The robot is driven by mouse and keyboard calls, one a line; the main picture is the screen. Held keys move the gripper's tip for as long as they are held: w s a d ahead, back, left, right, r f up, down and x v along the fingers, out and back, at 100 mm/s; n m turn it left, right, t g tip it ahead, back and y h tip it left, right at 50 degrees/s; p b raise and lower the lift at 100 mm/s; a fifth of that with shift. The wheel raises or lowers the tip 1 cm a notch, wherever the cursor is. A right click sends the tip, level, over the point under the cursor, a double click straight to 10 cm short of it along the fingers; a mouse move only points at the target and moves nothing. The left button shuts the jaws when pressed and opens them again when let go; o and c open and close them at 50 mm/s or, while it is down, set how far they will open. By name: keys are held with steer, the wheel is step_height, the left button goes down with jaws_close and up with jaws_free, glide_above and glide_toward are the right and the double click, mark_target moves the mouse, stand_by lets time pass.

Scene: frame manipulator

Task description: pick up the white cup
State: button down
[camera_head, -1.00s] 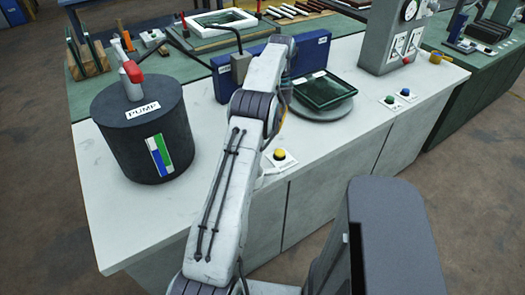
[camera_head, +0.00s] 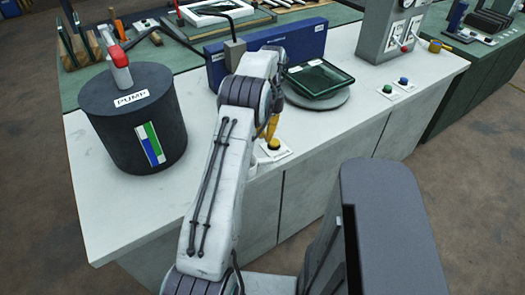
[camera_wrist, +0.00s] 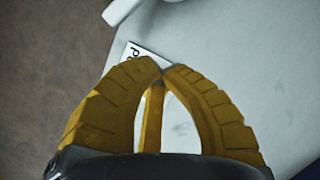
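I cannot make out a white cup for certain in either view. A white rounded object (camera_wrist: 122,9) is cut off by the top edge of the wrist view, and I cannot tell what it is. My gripper (camera_wrist: 162,72) has yellow fingers whose tips meet, with no object visible between the tips. Pale surface shows through the gap behind them. In the head view, part of a yellow finger (camera_head: 271,127) shows beside my arm, near the yellow button (camera_head: 274,144); the rest is hidden by the arm.
A dark drum marked PUMP (camera_head: 133,125) stands left on the white counter (camera_head: 120,215). A blue case (camera_head: 290,45) and a green glass tray (camera_head: 319,78) on a round plate stand behind my arm. A lettered white card (camera_wrist: 140,52) lies by the fingertips. The counter's front left is clear.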

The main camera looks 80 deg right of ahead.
mark_target(260, 160)
steer(key=shift+p+x, duration=0.75)
steer(key=shift+x, duration=0.45)
steer(key=shift+w+a+r+p, duration=0.1)
steer(key=shift+w+a+p, duration=0.1)
steer(key=shift+a+p, duration=1)
steer(key=shift+w+a+p, duration=0.15)
steer(key=shift+a+p, duration=0.6)
steer(key=shift+p, duration=0.1)
steer(key=shift+a+f, duration=0.1)
steer(key=shift+f, duration=0.15)
steer(key=shift+f, duration=0.1)
steer(key=shift+w+a+f+b, duration=0.1)
steer(key=shift+a+b, duration=0.5)
steer(key=shift+b, duration=0.4)
steer(key=shift+a+b, duration=0.4)
steer(key=shift+a, duration=0.25)
steer(key=shift+r, duration=0.2)
steer(key=shift+d, duration=0.1)
